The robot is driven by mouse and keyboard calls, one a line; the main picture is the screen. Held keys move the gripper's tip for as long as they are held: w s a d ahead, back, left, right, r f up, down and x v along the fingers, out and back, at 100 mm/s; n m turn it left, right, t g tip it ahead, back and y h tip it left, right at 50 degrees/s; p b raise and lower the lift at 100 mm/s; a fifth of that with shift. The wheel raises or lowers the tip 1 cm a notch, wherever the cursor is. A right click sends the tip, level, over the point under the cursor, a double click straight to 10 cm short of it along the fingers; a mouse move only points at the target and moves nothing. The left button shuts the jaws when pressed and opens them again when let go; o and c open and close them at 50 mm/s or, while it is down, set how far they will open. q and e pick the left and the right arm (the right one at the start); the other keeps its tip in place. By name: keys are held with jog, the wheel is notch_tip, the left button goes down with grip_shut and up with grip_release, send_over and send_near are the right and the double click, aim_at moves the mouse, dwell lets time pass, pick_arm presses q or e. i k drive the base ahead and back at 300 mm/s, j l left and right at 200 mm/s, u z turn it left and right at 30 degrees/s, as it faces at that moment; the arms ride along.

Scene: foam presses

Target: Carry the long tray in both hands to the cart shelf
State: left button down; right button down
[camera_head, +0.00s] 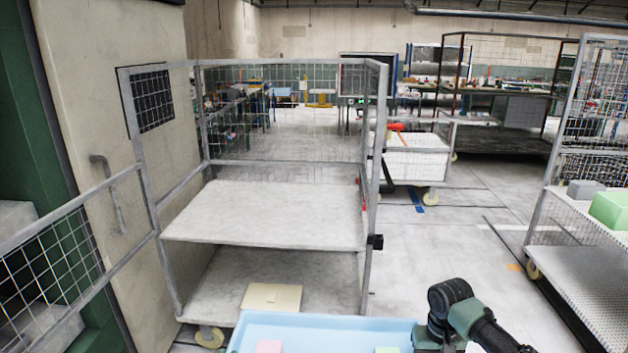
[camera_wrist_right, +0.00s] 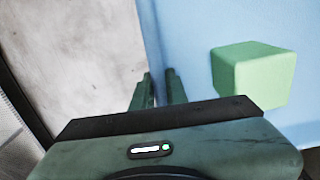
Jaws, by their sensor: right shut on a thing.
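The long light-blue tray (camera_head: 330,328) is at the bottom of the head view, in front of the cart; its near part is cut off. A pink block (camera_head: 269,346) and a green block (camera_head: 387,350) are in it; the green block also shows in the right wrist view (camera_wrist_right: 250,72). My right gripper (camera_wrist_right: 159,88) is shut on the tray's wall at its right end. My left gripper is not in view. The wire-mesh cart has an empty upper shelf (camera_head: 270,215) and a lower shelf (camera_head: 222,285) with a flat beige piece (camera_head: 272,297) on it.
A mesh gate (camera_head: 60,255) stands open at the cart's left, near a wall. At the right, a rack (camera_head: 590,220) holds a grey block (camera_head: 586,189) and a larger green block (camera_head: 610,209). Clear floor (camera_head: 460,240) lies between cart and rack.

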aim_at(270, 215)
jog(key=i+j, duration=0.25)
jog(key=i, duration=0.2)
jog(key=i+j, duration=0.25)
jog(key=i, duration=0.2)
jog(key=i+j, duration=0.2)
jog(key=i, duration=0.25)
jog(key=i+j, duration=0.25)
jog(key=i, duration=0.2)
jog(key=i+j, duration=0.25)
jog(key=i, duration=0.2)
jog(key=i+j, duration=0.25)
jog(key=i, duration=0.2)
